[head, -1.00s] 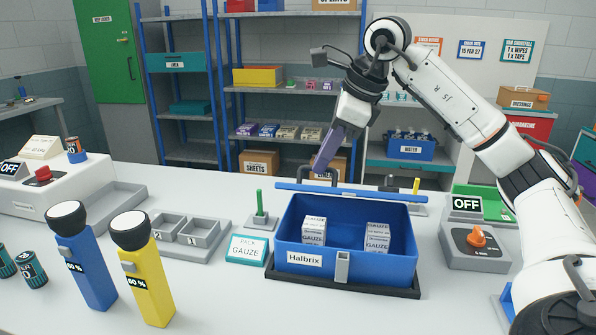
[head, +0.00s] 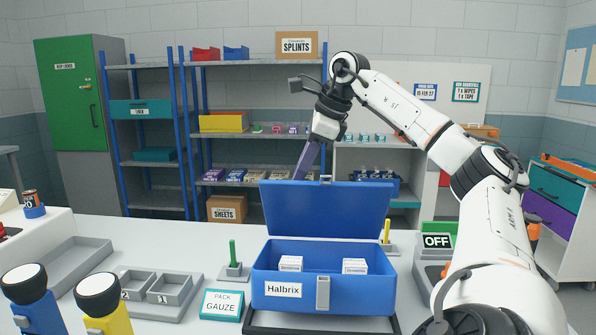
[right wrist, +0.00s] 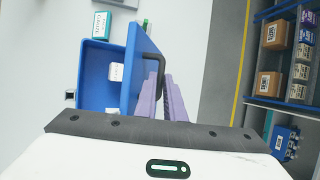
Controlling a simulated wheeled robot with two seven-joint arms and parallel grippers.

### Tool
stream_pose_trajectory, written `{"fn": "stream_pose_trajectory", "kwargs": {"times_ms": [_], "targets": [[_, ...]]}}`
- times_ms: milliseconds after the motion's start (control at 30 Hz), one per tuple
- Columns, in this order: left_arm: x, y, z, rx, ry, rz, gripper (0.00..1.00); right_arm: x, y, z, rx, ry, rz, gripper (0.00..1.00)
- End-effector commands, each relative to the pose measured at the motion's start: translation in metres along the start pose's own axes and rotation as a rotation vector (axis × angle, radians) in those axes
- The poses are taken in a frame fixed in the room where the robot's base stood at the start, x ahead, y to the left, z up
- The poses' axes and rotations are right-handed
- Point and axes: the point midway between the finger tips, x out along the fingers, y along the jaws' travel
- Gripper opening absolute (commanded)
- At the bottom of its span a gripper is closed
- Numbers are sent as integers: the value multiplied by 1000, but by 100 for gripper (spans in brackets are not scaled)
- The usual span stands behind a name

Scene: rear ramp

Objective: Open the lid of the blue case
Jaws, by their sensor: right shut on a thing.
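The blue case (head: 345,297), labelled Halbrix, stands on the white table with its lid (head: 325,210) raised at the back. The lid stands near upright, its inner face showing. Two small white gauze boxes (head: 290,263) (head: 355,266) sit inside the case. My right gripper (head: 303,175) reaches down behind the lid, its purple fingertips partly hidden by it. In the right wrist view its fingers (right wrist: 165,88) are shut on the black lid handle (right wrist: 157,66), beside the lid's outer face (right wrist: 141,60). My left gripper is not in view.
A gauze pack card (head: 222,304), a green peg on a stand (head: 233,268) and a grey divided tray (head: 157,288) are left of the case. Two torches (head: 100,300) (head: 30,297) stand front left. An OFF switch box (head: 437,241) is at right. Shelves stand behind.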

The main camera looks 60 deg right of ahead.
Motion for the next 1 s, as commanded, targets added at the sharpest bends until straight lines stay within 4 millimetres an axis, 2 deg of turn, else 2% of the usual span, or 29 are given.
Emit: {"fn": "stream_pose_trajectory", "kwargs": {"times_ms": [33, 867, 900, 1000], "targets": [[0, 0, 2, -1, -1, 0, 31, 8, 2, -4, -2, 23, 13, 0], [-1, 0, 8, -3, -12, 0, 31, 8, 3, -4, -3, 23, 15, 0], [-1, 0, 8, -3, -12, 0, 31, 8, 3, -4, -3, 23, 15, 12], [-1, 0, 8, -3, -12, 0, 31, 7, 3, -3, -2, 20, 13, 28]]}}
